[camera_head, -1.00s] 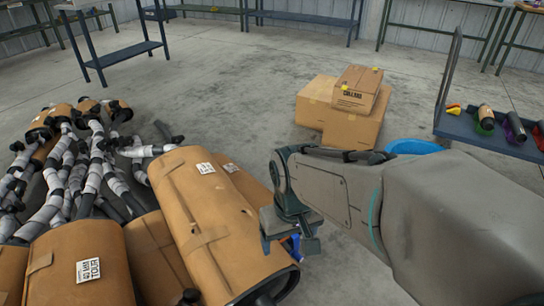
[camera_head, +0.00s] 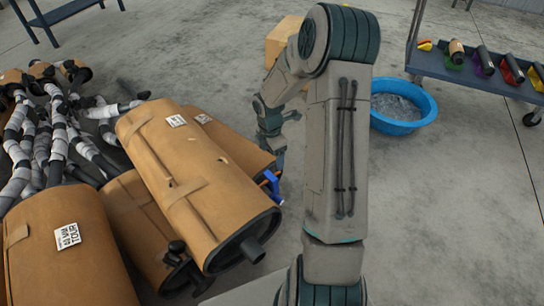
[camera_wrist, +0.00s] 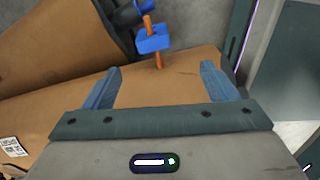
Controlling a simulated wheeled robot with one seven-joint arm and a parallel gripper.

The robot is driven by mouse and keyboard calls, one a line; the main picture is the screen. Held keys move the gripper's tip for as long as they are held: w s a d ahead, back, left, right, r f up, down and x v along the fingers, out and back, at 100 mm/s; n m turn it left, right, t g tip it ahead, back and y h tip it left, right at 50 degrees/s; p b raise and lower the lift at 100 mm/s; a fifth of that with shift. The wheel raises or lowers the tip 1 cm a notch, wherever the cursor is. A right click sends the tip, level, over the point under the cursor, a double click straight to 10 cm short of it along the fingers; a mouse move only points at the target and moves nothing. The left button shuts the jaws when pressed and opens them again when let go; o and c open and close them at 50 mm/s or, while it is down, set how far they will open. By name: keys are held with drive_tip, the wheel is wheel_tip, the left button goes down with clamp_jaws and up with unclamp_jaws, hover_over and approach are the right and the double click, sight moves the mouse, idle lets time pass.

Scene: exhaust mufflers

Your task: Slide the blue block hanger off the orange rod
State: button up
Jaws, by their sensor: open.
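The blue block hanger (camera_wrist: 153,40) sits on a thin orange rod (camera_wrist: 158,62) in the wrist view, with rod showing on both sides of it. In the head view the blue hanger (camera_head: 271,185) is at the right side of the wrapped mufflers, and the orange rod (camera_head: 279,173) barely shows. My gripper (camera_wrist: 162,72) is open and empty. Its fingers point toward the hanger, which lies beyond the fingertips, apart from them. In the head view my arm hides part of the area, and the fingers are hard to make out.
Brown-wrapped mufflers (camera_head: 195,180) with pipe ends crowd the left. A cardboard box (camera_head: 283,38) is partly hidden behind my arm.

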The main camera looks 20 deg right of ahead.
sight(273, 175)
drive_tip(key=f, duration=0.1)
drive_tip(key=w+f+n, duration=0.1)
drive_tip(key=f, duration=0.1)
drive_tip(key=d+f+n, duration=0.1)
drive_tip(key=shift+w+f, duration=0.15)
drive_tip(key=shift+w, duration=0.05)
wheel_tip(273, 175, down, 13)
drive_tip(key=b, duration=0.6)
drive_tip(key=c, duration=1.1)
drive_tip(key=shift+r+p, duration=0.2)
drive_tip(key=shift+p, duration=0.1)
drive_tip(key=shift+w+d+p, duration=0.45)
drive_tip(key=shift+d, duration=0.95)
drive_tip(key=shift+w+d+p, duration=0.4)
drive_tip(key=shift+d+p, duration=0.05)
drive_tip(key=shift+d, duration=1)
drive_tip(key=shift+w+d+p, duration=0.45)
drive_tip(key=shift+d, duration=0.95)
